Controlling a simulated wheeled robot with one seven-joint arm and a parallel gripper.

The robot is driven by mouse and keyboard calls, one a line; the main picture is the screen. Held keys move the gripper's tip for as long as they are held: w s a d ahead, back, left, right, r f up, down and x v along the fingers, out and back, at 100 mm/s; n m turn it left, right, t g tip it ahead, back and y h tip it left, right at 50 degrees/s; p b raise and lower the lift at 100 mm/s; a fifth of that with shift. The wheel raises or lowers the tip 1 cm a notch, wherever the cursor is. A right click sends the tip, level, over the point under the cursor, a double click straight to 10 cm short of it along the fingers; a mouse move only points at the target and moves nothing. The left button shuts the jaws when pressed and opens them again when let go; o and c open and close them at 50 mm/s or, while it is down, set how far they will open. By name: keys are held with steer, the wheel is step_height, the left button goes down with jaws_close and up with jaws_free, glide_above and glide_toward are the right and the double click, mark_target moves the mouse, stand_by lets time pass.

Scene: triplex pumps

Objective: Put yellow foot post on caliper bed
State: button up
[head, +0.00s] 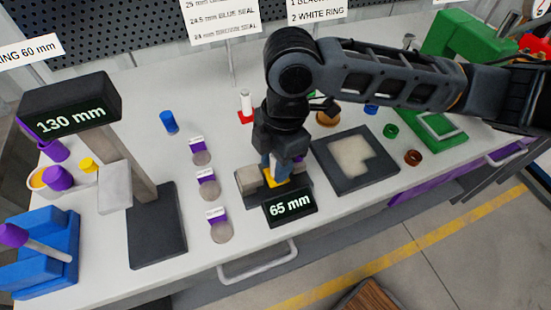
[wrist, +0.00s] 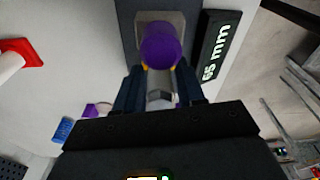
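The yellow foot post has a purple knob (wrist: 160,46), a grey shaft and a yellow foot (head: 277,179). My gripper (head: 276,165) points down over the caliper bed (head: 248,181). In the wrist view its two fingers (wrist: 162,80) flank the grey shaft closely and appear shut on it, with the knob just past the fingertips. Yellow shows at both sides of the knob. The post is at the bed, beside the "65 mm" display (head: 290,204). The fingers hide most of the post in the head view, and whether it rests on the bed is unclear.
A tall gauge reading "130 mm" (head: 70,112) stands at the left. Several labelled discs (head: 208,188) line the table left of the bed. A dark tray with a pale recess (head: 376,182) lies right. A red-based white piece (head: 245,105) stands behind. A blue stand (head: 45,250) is front left.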

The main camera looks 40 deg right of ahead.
steer(key=shift+o, duration=0.9)
steer(key=r, duration=0.4)
steer(key=d+r, duration=0.1)
steer(key=r, duration=0.7)
steer(key=shift+s+d+r, duration=0.1)
steer(key=shift+d+r, duration=0.1)
